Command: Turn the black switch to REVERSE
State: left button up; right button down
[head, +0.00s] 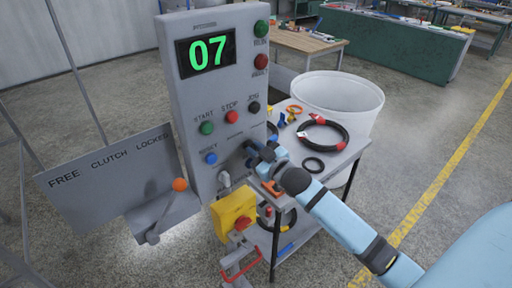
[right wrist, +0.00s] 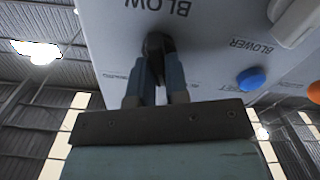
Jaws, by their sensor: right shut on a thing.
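My right gripper (head: 252,150) is at the lower right of the grey control panel (head: 188,100). In the right wrist view the gripper (right wrist: 156,62) is shut on a black switch (right wrist: 154,42) on the panel face. The fingers hide much of the switch, and its pointing direction cannot be told. The word BLOW shows upside down beside it in that view; I cannot read REVERSE in either view. In the head view the switch is mostly hidden behind the gripper. My left gripper is in neither view.
The panel carries a green 07 display (head: 207,54) and several coloured buttons. A grey switch (head: 224,179) and a yellow box (head: 233,212) are below. A clutch lever with an orange ball (head: 180,184) stands left. A cart with hoses (head: 322,134) and a white bin (head: 340,95) are right.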

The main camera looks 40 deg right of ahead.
jog(key=n+p, duration=0.1)
jog(key=n, duration=0.3)
jog(key=shift+a+n, duration=0.1)
jog(key=shift+n, duration=0.3)
jog(key=shift+f, duration=0.1)
jog(key=c, duration=1.1)
grip_release()
jog(key=shift+s, duration=0.15)
jog(key=s+b, duration=0.1)
jog(key=s, duration=0.8)
jog(key=s+d+b, duration=0.1)
jog(key=s, duration=0.3)
jog(key=shift+s+b, duration=0.3)
jog(key=shift+b, duration=0.05)
